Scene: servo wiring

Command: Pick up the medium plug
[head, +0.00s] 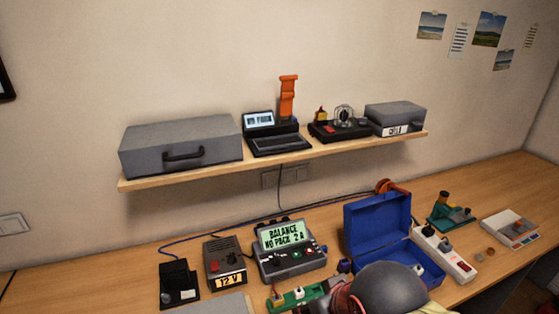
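I cannot single out the medium plug in the head view. No gripper fingers show. A large dark grey rounded shape (394,289) at the bottom edge, possibly part of my arm, hides the desk behind it.
The wooden desk (130,262) holds a balance charger (290,252), a 12 V supply (226,262), a black box (178,284), a green board (298,296) and a teal device (450,213). A shelf (270,162) with cases and instruments overhangs the back.

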